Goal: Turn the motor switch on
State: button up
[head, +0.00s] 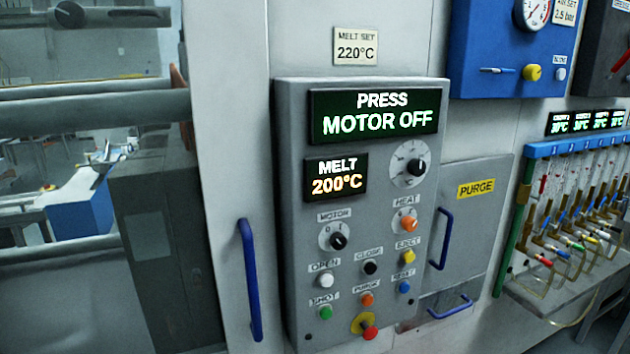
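The motor switch (338,241) is a black rotary knob on a white dial, under a "MOTOR" label on the left of the grey control panel (290,130). The upper display (374,112) reads "PRESS MOTOR OFF" in white and green. My gripper is not in view.
The panel also has a "MELT 200°C" display (336,177), a heat knob (405,223), several coloured push buttons and a red mushroom button (369,332). Blue handles (249,280) stick out on both sides. A blue unit (515,70) hangs at the upper right.

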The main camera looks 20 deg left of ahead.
aim_at(337, 242)
jog(key=u, duration=1.15)
jog(key=z, duration=1.35)
jog(key=u, duration=1.25)
jog(key=z, duration=0.15)
